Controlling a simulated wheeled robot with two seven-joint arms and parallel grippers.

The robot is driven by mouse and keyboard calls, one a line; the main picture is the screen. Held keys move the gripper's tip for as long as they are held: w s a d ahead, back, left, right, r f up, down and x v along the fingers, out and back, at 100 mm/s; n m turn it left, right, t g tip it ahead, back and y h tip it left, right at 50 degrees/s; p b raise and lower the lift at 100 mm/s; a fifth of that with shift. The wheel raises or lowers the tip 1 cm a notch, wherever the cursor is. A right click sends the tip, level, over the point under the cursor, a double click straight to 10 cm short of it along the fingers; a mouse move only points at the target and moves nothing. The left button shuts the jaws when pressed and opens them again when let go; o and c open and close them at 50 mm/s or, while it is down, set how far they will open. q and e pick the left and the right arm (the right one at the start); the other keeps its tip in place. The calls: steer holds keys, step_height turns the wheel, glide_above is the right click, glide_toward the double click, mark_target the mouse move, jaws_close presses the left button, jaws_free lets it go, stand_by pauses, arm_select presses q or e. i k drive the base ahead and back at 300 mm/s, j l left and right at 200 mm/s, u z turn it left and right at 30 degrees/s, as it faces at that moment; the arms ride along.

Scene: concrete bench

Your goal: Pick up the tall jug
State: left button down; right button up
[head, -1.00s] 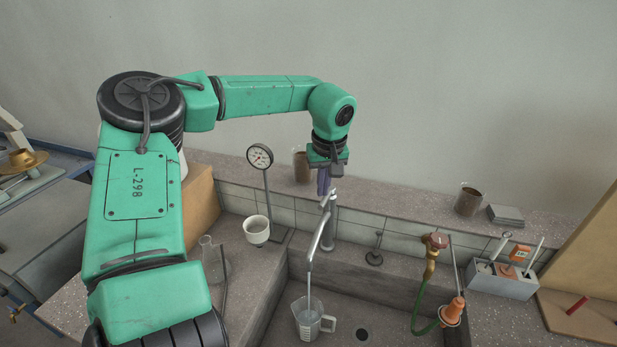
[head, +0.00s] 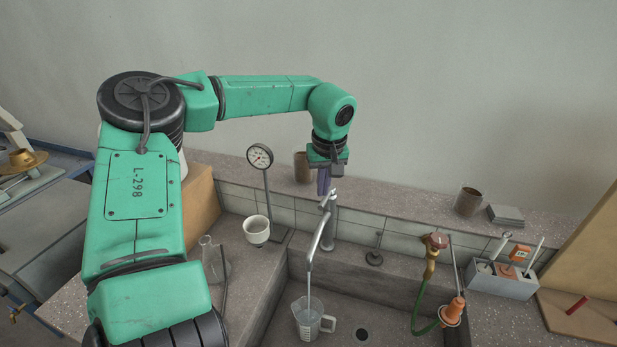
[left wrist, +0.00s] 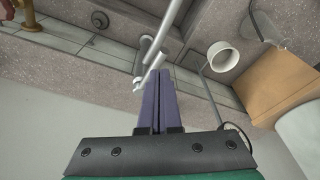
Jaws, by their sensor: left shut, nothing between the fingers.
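A clear measuring jug (head: 307,322) with a handle on its right side stands upright in the sink (head: 375,318) under the tap. I take it for the tall jug; it does not show clearly in the left wrist view. The tap (head: 320,240) has its spout directly above the jug. My left gripper (head: 324,188) points down at the top of the tap, well behind and above the jug. Its purple fingers are shut and empty. They also show in the left wrist view (left wrist: 154,74), close to the tap (left wrist: 148,72); contact cannot be told. My right gripper is not in view.
Left of the sink are a white cup (head: 256,230), a dial gauge (head: 260,157) on a stand and a glass flask (head: 211,262). Brown-filled beakers (head: 468,202) stand on the back ledge. A valve with green hose (head: 423,300) and a grey rack (head: 500,280) are at right.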

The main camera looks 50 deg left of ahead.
mark_target(307, 311)
steer(key=k, duration=2)
